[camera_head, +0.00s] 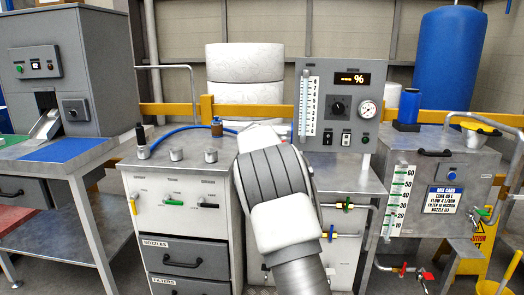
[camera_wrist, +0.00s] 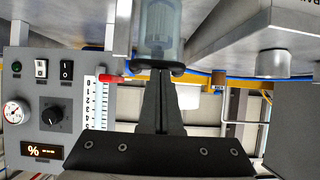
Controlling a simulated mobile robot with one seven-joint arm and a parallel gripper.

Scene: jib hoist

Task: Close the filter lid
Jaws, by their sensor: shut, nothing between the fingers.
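In the wrist view a clear bluish cylinder (camera_wrist: 159,30), which looks like the filter housing, is at the top centre with a dark rim at its lower picture edge. This view is upside down. My gripper (camera_wrist: 161,78) is shut and empty, its fingers pointing at the cylinder's rim. I cannot tell whether they touch it. I cannot clearly make out the lid or its angle. In the head view my arm covers the filter and my gripper.
A control panel (camera_head: 341,100) with a % display and dial gauge stands behind the counter. A blue bottle (camera_head: 409,107) is on the grey tank (camera_head: 438,158) at right. Knobs and a blue hose (camera_head: 178,131) lie on the left counter. Valves (camera_head: 344,205) project from the cabinet front.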

